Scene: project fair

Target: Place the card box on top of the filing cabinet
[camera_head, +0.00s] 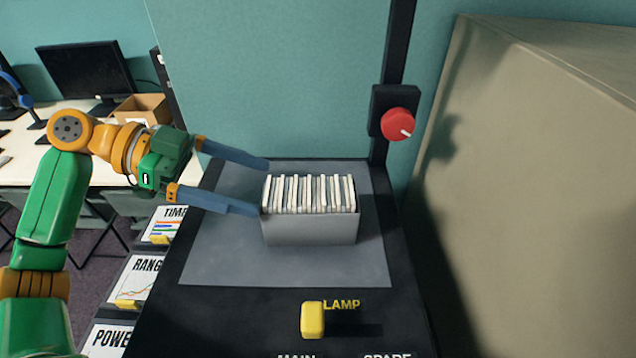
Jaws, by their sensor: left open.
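The card box (310,229) is a light grey open box packed with upright white cards. It stands upright on the grey top of a dark stand, near the middle of the view. My left gripper (263,188) comes in from the left with its two blue fingers apart. The far fingertip is by the box's back left corner and the near one by its front left side; I cannot tell whether they touch it. A large beige block (540,190) at the right looks like the filing cabinet, seen close and cut off by the frame. My right gripper is out of view.
The dark stand (250,315) carries a yellow switch (312,320) marked LAMP. A post behind the box holds a red knob (397,124). A teal panel (270,80) rises behind. A white desk (70,125) with a monitor (85,72) and open carton (143,108) is at left.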

